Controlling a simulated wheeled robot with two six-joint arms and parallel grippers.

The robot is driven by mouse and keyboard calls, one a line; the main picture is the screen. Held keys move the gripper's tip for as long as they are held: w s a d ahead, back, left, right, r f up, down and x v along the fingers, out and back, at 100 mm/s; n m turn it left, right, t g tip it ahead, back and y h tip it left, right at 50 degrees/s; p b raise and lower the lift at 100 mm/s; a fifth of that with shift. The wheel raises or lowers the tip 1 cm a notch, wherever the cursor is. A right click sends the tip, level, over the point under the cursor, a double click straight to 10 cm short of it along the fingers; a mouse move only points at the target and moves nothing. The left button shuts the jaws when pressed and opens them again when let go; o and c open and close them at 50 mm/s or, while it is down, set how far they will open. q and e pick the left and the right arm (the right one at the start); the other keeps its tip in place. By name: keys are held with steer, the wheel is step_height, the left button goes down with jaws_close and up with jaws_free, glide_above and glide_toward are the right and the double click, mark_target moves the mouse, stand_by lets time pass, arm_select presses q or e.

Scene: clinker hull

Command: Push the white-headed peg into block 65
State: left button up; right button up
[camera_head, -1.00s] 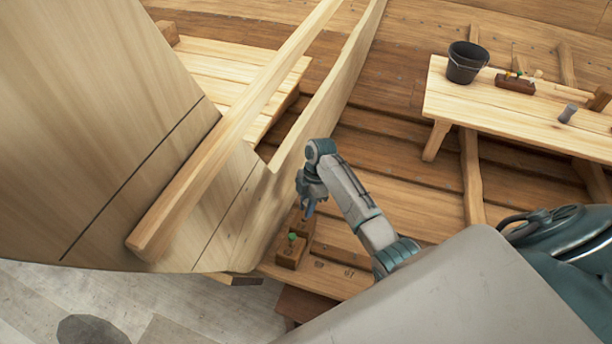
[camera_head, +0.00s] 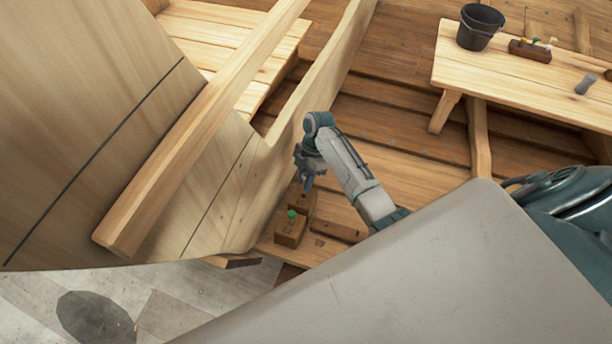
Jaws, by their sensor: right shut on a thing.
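My right gripper (camera_head: 307,183) points down just above the rear wooden block (camera_head: 303,200), low beside the pale plank wall. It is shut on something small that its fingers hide. I cannot make out a white head there, nor whether the held thing touches the block. A front wooden block (camera_head: 289,232) stands right against the rear one, with a green-headed peg (camera_head: 291,213) in its top. The block numbers are too small to read, so I cannot tell which is block 65. My left gripper is not in view.
A bench (camera_head: 520,85) at the upper right carries a black bucket (camera_head: 478,28), a peg rack (camera_head: 530,51) with coloured heads and a grey cylinder (camera_head: 585,84). The plank wall (camera_head: 225,185) and a long beam (camera_head: 190,140) close off the left side.

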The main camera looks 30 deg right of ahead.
steer(key=shift+s+a+f, duration=0.1)
steer(key=shift+a, duration=0.05)
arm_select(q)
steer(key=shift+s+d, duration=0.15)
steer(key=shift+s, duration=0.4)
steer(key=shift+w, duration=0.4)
arm_select(e)
steer(key=shift+f, duration=0.15)
steer(key=shift+f, duration=0.1)
steer(key=shift+s+f, duration=0.1)
steer(key=shift+f, duration=0.1)
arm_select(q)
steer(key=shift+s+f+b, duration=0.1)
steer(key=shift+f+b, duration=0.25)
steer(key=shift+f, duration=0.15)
arm_select(e)
steer(key=shift+x, duration=0.95)
